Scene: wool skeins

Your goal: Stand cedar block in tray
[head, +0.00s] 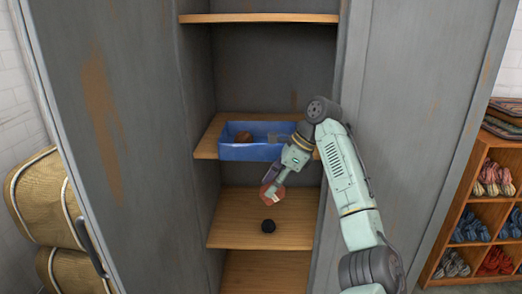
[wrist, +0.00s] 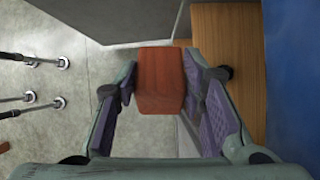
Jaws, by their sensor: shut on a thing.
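A reddish-brown block, apparently the cedar block (wrist: 160,80), is held between the fingertips of my gripper (wrist: 161,92) in the wrist view. In the head view my gripper (head: 272,192) points down in front of the cabinet, below and to the right of the blue tray (head: 250,153). Only a small reddish part of the block shows there. The tray rests on the middle shelf and holds a round brown thing (head: 243,138) and a greyish thing at its right. My arm hides the tray's right end. The tray's blue wall fills the right edge of the wrist view (wrist: 292,70).
A small black object (head: 268,226) sits on the lower wooden shelf (head: 235,225), below my gripper. Cabinet walls and doors (head: 110,120) flank the shelves.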

